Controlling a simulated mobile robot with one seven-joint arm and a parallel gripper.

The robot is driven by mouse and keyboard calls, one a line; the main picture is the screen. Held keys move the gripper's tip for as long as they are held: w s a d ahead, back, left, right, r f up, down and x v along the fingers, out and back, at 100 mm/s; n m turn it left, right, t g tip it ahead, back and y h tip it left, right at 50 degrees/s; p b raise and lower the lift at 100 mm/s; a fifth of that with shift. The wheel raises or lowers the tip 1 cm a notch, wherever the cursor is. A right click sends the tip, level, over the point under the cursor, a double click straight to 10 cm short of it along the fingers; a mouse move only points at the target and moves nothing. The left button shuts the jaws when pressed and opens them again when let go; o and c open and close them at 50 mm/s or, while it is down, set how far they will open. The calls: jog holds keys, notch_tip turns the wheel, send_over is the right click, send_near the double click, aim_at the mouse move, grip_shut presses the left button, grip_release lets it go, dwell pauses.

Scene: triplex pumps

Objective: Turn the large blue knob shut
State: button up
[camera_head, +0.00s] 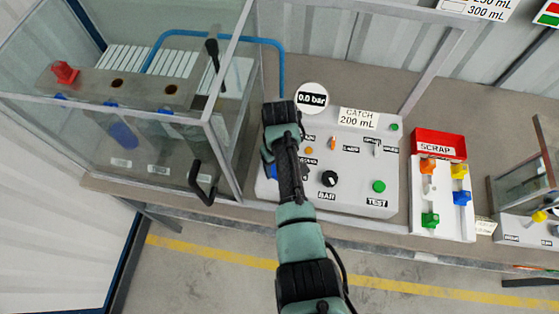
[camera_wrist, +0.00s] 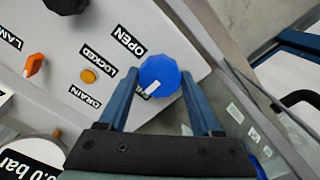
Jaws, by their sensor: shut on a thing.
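The large blue knob (camera_wrist: 167,72) sits on the pale control panel (camera_head: 350,200) in the wrist view, with a white pointer mark at its lower left. My gripper (camera_wrist: 160,76) is shut on the knob, with one blue finger on each side. In the head view my arm and gripper (camera_head: 280,118) reach over the panel's left part. Only a blue sliver of the knob (camera_head: 271,171) shows there beside my arm. In the wrist view the labels OPEN (camera_wrist: 125,40), LOCKED (camera_wrist: 98,62) and DRAIN (camera_wrist: 86,97) lie left of the knob.
A glass case (camera_head: 150,105) with a black handle (camera_head: 202,188) stands close on the left. The panel also bears a black knob (camera_head: 329,179), a green TEST button (camera_head: 379,187) and a gauge reading 0.0 bar (camera_head: 312,98). A red SCRAP box (camera_head: 438,142) stands right.

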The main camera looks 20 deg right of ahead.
jog(key=o, duration=1.4)
notch_tip(320, 180, up, 13)
jog(key=shift+b, duration=1.05)
